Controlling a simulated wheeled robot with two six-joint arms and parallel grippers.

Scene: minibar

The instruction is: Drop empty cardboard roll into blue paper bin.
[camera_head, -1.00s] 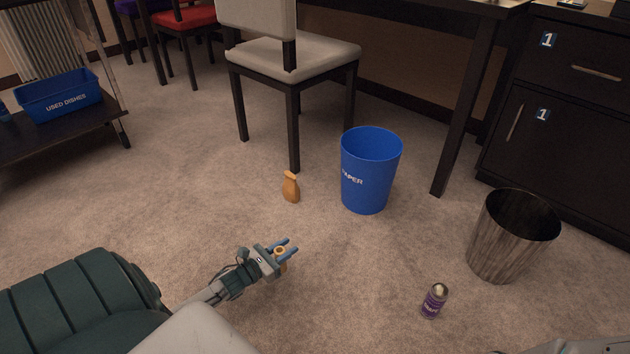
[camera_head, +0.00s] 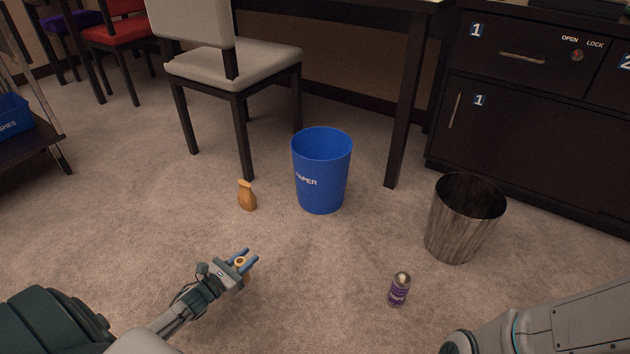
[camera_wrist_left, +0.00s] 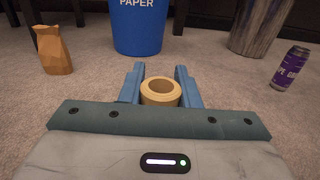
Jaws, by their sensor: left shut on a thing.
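The cardboard roll (camera_wrist_left: 160,92) is a short tan tube with an open round end. My left gripper (camera_head: 247,259) is shut on the roll, which sits between its blue fingers; the wrist view shows the same gripper (camera_wrist_left: 160,75) closely. The roll also shows small in the head view (camera_head: 240,262). The blue paper bin (camera_head: 320,175) stands upright on the carpet, beyond and to the right of the gripper. It also shows ahead in the wrist view (camera_wrist_left: 137,30). The roll is outside the bin, apart from it. My right gripper is not in view.
A purple can (camera_head: 399,290) and a dark wood-grain bin (camera_head: 463,222) stand to the right. A chair (camera_head: 235,75) and a desk leg (camera_head: 403,120) are behind. Carpet between gripper and bin is clear.

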